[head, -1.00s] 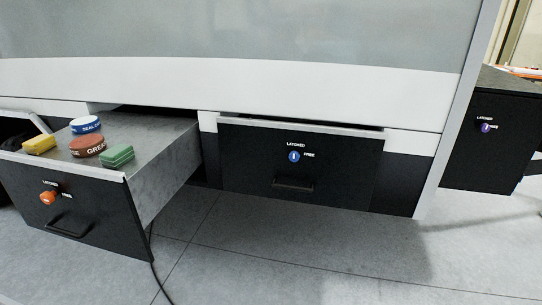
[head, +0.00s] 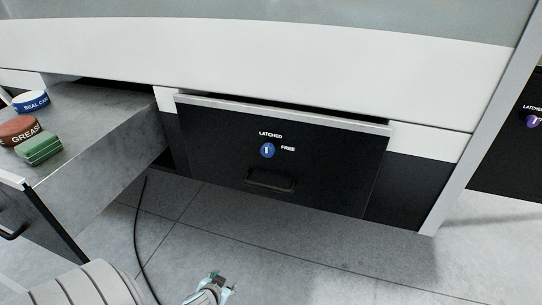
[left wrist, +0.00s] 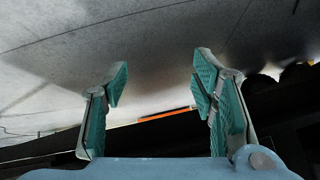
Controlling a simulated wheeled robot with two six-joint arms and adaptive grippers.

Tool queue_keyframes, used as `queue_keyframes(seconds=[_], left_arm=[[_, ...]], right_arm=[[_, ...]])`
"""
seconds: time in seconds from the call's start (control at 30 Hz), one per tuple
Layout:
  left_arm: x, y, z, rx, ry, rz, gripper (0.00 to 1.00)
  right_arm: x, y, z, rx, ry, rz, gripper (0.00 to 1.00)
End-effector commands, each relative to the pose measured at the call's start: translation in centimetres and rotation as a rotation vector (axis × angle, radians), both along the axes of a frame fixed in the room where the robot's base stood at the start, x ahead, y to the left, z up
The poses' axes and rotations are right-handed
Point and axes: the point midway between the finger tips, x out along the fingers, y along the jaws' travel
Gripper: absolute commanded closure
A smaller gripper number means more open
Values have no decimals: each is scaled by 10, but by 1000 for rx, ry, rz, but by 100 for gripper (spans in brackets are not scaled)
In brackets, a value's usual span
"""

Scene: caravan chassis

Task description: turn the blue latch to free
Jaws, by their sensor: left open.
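The blue latch (head: 267,150) is a round knob on the black front of the middle drawer (head: 330,165). The word LATCHED is above it and FREE is to its right. Its pale pointer looks upright, towards LATCHED. A drawer handle (head: 270,180) is just below. My left gripper (head: 216,278) shows at the bottom edge of the head view, below and left of the latch and well apart from it. In the left wrist view its teal-padded fingers (left wrist: 158,88) are spread with nothing between them. My right gripper is not in view.
A black cable (head: 140,230) lies on the floor. A purple latch (head: 533,121) is at the far right. The floor before the middle drawer is clear.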

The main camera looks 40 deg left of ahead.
Motion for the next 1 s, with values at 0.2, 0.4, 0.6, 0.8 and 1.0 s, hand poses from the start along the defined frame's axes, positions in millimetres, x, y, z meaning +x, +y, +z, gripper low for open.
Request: queue_keyframes(seconds=[0.2,0.4,0.6,0.8,1.0], left_arm=[[116,-3,259,-22,-716,73,48],[119,-26,354,-123,-971,71,48],[160,-13,357,-127,-976,74,48],[216,6,356,-130,-973,73,48],[246,17,355,-129,-970,71,48]], right_arm=[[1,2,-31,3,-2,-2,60],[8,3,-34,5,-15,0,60],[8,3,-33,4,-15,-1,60],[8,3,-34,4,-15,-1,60],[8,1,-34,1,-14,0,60]])
